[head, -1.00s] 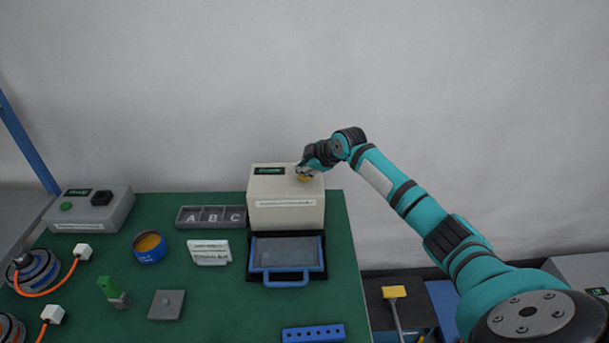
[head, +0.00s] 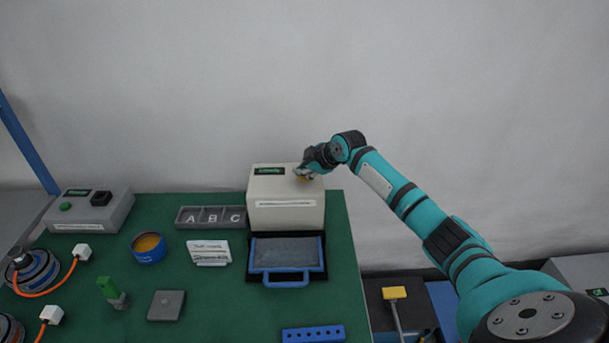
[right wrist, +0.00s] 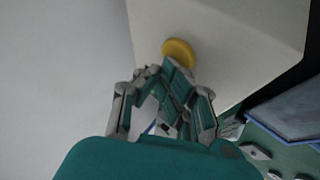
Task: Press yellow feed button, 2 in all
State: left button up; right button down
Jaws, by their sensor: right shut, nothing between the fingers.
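The yellow feed button (right wrist: 180,51) sits on top of the cream dispenser box (head: 285,212), near its right end. In the head view only a sliver of yellow (head: 304,181) shows under my right gripper. My right gripper (head: 302,174) is shut and empty, pointing down at the button from above. In the right wrist view my right gripper's fingertips (right wrist: 165,68) are at the button's near edge; whether they touch it I cannot tell. The box has a small dark display (head: 269,170) with green text, too blurred to read. My left gripper is not in view.
A dark tray with a blue handle (head: 286,284) lies in front of the box. A grey A-B-C bin (head: 211,228), white cards (head: 208,252), a blue round container (head: 149,258) and a grey control box (head: 90,218) stand to the left. A blue holed block (head: 313,333) lies at the front.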

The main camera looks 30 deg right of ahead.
jog(key=shift+r+p, duration=0.8)
jog(key=shift+r, duration=0.1)
notch_tip(320, 180, up, 5)
jog(key=p, duration=0.4)
dwell(0.7)
